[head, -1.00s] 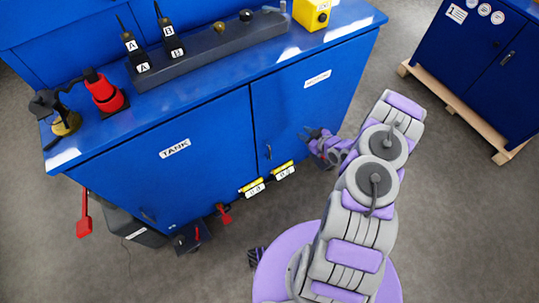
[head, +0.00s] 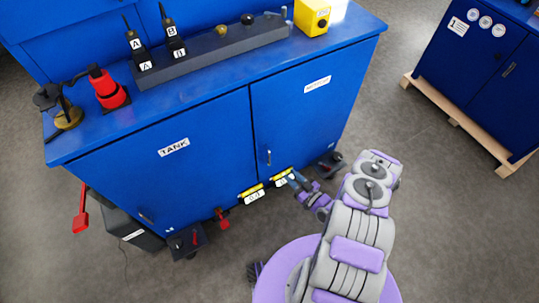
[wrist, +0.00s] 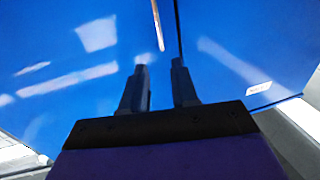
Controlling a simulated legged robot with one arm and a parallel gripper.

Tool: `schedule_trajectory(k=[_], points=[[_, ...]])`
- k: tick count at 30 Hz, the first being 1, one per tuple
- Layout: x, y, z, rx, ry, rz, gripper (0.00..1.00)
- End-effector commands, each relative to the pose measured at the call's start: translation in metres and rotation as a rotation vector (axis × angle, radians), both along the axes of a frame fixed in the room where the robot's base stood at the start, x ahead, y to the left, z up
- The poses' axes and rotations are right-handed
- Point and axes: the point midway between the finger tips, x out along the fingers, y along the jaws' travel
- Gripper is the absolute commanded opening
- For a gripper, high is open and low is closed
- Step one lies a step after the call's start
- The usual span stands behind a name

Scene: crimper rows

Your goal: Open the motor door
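The motor door is the right blue door (head: 318,120) of the blue cabinet, with a white label (head: 317,84) too small to read surely. It appears shut, flush with the left door marked TANK. A slim vertical handle (head: 269,157) sits near its left edge. My gripper (head: 292,180) is low in front of the cabinet, below and to the right of the handle. In the wrist view my gripper (wrist: 160,64) has two dark fingers apart with nothing between them. A thin light bar (wrist: 158,25), likely the handle, shows beyond the fingertips, beside the dark door seam.
Another blue cabinet (head: 490,60) stands on a pallet at right. Floor between is clear.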

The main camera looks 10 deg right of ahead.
Motion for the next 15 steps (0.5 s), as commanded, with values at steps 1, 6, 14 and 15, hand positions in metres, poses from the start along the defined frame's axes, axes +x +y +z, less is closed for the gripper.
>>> schedule_trajectory(k=[1, 6, 14, 15], points=[[0.009, 0.007, 0.001, -0.001, 0.0, 0.007, 0.29], [0.039, 0.022, 0.001, -0.001, -0.003, 0.006, 0.29], [0.083, 0.047, 0.001, 0.001, -0.003, 0.004, 0.29], [0.089, 0.05, 0.0, 0.001, -0.002, 0.004, 0.29]])
